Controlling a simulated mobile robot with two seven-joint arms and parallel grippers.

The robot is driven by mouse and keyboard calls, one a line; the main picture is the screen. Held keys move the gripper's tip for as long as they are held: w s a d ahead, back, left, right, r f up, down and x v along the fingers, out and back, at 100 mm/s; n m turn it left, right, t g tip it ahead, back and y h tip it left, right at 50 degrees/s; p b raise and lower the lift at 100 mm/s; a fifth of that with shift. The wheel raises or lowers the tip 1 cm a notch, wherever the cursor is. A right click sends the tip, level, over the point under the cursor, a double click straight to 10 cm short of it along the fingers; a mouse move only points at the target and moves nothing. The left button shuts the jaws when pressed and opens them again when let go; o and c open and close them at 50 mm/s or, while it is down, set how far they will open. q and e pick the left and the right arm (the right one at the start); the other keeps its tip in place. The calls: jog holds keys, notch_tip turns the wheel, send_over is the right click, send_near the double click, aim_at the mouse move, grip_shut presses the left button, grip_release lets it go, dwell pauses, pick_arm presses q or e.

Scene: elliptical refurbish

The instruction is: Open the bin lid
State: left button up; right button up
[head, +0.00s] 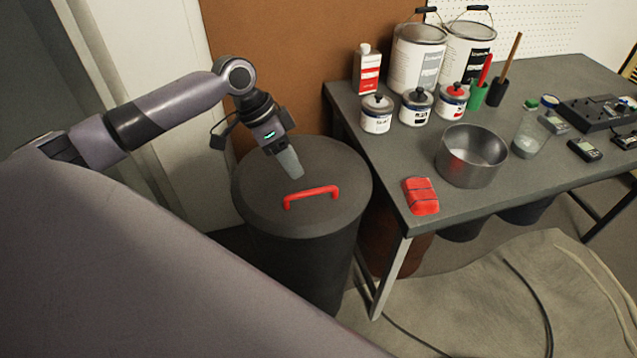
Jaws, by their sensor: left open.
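The bin (305,262) is a dark grey cylinder standing on the floor left of the table. Its round grey lid (262,195) lies flat on top and looks closed. A red handle (312,194) arches across the lid. My left gripper (291,172) is open and empty. It points down over the lid, just behind the red handle in the picture and apart from it as far as I can see. Its fingers overlap one another from this angle. My right gripper is not in view.
A grey table (400,160) stands close to the bin's right. On it are a red block (421,196) near the corner, a metal pot (471,156), several paint cans and a white-and-red bottle (367,70). A brown board (290,70) stands behind the bin. A cloth (480,300) covers floor at right.

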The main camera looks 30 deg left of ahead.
pick_arm(q)
jog(key=shift+x, duration=3.55)
grip_shut()
